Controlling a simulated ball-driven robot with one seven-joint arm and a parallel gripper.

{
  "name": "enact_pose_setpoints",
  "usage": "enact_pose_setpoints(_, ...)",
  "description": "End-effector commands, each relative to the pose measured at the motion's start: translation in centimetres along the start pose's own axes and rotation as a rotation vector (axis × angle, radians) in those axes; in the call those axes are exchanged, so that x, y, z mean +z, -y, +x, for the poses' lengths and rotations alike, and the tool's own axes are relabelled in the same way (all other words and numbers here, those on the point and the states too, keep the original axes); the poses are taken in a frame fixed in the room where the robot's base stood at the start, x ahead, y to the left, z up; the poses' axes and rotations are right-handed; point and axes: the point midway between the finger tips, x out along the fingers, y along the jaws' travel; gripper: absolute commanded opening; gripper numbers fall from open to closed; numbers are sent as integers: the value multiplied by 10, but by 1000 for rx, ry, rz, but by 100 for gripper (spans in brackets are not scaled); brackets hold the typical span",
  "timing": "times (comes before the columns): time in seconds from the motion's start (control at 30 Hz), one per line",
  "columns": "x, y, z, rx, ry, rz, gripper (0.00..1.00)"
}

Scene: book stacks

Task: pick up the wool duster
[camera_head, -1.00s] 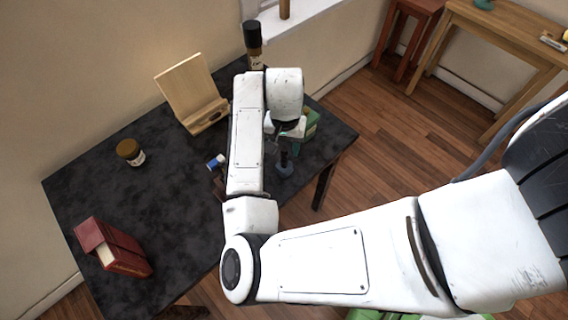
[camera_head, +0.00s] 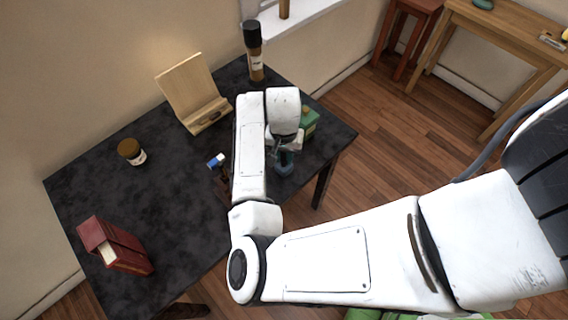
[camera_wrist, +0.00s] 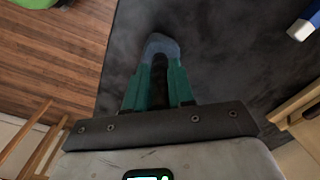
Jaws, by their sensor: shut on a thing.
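The wool duster (camera_head: 285,167) has a fluffy blue-grey head and a dark handle. It is at the near right part of the dark table (camera_head: 185,235). My gripper (camera_head: 284,148) is around its handle, under the white wrist. In the wrist view, my gripper (camera_wrist: 158,88) has its two teal fingers shut on the dark handle, one on each side. The duster's woolly head (camera_wrist: 161,45) sticks out beyond the fingertips. I cannot tell whether the duster touches the table. My wrist hides part of its handle in the head view.
A green container (camera_head: 309,122) stands close right of my gripper. A blue-and-white item (camera_head: 216,161) lies to the left. A wooden stand (camera_head: 193,95), a dark-capped bottle (camera_head: 255,55), a jar (camera_head: 131,152) and red books (camera_head: 115,246) are also on the table. The table's left middle is clear.

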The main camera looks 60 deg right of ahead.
Motion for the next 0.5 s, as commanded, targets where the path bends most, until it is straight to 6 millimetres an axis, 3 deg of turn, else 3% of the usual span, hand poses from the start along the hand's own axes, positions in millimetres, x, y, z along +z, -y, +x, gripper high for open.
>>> enact_pose_setpoints(0.2,0,0,0,0,0,0,0)
enact_pose_setpoints(0.5,0,0,-1,0,-1,0,0)
